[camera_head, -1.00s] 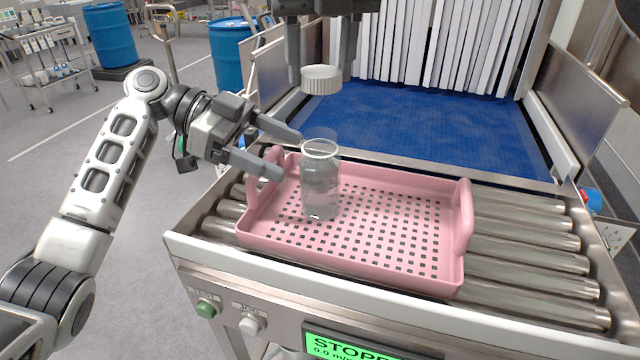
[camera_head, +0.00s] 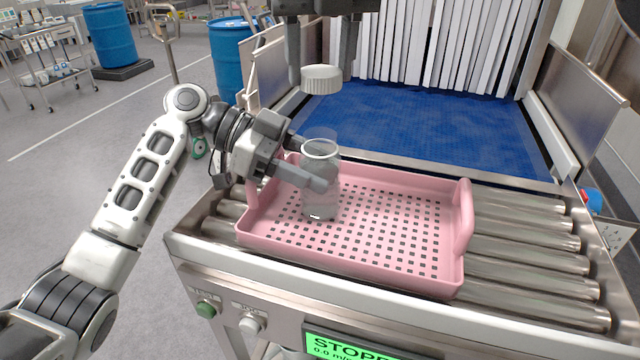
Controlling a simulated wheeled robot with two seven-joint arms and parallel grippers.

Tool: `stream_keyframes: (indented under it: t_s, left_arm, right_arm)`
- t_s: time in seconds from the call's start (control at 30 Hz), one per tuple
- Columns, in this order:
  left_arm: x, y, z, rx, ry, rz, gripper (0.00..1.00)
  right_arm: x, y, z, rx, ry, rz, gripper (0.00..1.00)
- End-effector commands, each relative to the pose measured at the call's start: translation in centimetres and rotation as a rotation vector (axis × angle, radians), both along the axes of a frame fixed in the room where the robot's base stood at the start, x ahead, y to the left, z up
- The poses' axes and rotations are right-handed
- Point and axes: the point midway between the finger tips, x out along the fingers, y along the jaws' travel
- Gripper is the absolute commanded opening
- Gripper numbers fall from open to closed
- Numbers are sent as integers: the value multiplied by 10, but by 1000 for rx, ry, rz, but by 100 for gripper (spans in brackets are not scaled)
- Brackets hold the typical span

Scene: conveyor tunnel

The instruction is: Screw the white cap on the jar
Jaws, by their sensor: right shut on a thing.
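A clear glass jar (camera_head: 321,203) with an open top stands upright in the left part of the pink tray. My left gripper (camera_head: 322,166) is open around the jar's upper part, with one finger in front of it and the other behind its left side. I cannot tell whether the fingers touch the glass. The white cap (camera_head: 321,79) is held level above the jar, clear of its rim. My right gripper (camera_head: 321,68) comes down from the top of the view and is shut on the cap, a finger on either side.
The pink tray (camera_head: 455,262) with its raised handles rests on the steel rollers (camera_head: 530,240). Behind it lie a blue belt (camera_head: 430,130) and a white strip curtain (camera_head: 440,45). Metal side walls flank the belt. A green display and buttons are on the front.

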Motion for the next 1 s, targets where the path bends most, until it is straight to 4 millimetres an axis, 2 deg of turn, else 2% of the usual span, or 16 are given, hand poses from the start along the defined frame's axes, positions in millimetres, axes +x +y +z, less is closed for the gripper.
stream_keyframes:
  t_s: [0.13,0.33,0.47,1.0]
  left_arm:
    - [0,0,0,0,0,1,11]
    - [0,0,0,0,0,1,11]
    - [0,0,0,0,-1,1,11]
    - [0,0,1,0,-1,1,11]
  right_arm:
    - [0,0,-6,0,1,1,24]
    - [1,0,-36,0,1,1,24]
    - [1,0,-48,1,-2,0,24]
    - [1,1,-50,1,-3,0,24]
